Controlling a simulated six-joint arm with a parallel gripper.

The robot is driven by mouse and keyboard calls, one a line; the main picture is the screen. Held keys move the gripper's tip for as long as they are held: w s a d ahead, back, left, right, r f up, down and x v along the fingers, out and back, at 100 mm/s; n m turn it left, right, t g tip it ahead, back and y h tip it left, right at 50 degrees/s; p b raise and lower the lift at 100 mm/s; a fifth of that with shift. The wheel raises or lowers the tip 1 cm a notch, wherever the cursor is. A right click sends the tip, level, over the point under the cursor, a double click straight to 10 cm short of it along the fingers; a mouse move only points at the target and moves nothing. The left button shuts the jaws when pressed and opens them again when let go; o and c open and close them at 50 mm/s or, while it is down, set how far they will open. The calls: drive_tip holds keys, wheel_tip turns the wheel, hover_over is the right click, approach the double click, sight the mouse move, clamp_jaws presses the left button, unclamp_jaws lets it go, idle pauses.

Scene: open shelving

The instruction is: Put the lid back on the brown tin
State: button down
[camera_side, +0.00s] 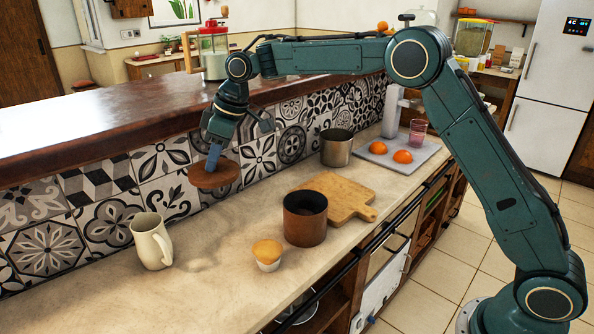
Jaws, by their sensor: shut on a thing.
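The brown tin (305,219) stands upright and open-topped on the counter, near the middle of the side view. Its dark inside shows. My gripper (213,162) is shut on a round brown lid (214,174). It holds the lid above the counter, close to the patterned tile wall, to the left of and behind the tin. The lid and the tin are well apart. The exact grip point on the lid is small and partly hidden by the fingers.
A wooden cutting board (344,197) lies right behind the tin. A muffin (268,254) and a cream jug (151,241) stand at the front left. A metal pot (336,147) and a tray (429,149) with oranges are farther back.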

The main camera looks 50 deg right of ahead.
drive_tip(key=s+d+f+m+h, duration=0.1)
drive_tip(key=s+d+m, duration=0.2)
drive_tip(key=s+d, duration=0.3)
drive_tip(key=s+d+f+m+t+h, duration=0.1)
drive_tip(key=s+d+f+m, duration=0.1)
drive_tip(key=s+d, duration=0.5)
drive_tip(key=d, duration=0.2)
drive_tip(key=shift+d+m, duration=0.3)
drive_tip(key=shift+m, duration=0.1)
drive_tip(key=shift+f, duration=3.15)
drive_tip(key=shift+f, duration=0.2)
drive_tip(key=c, duration=0.7)
unclamp_jaws()
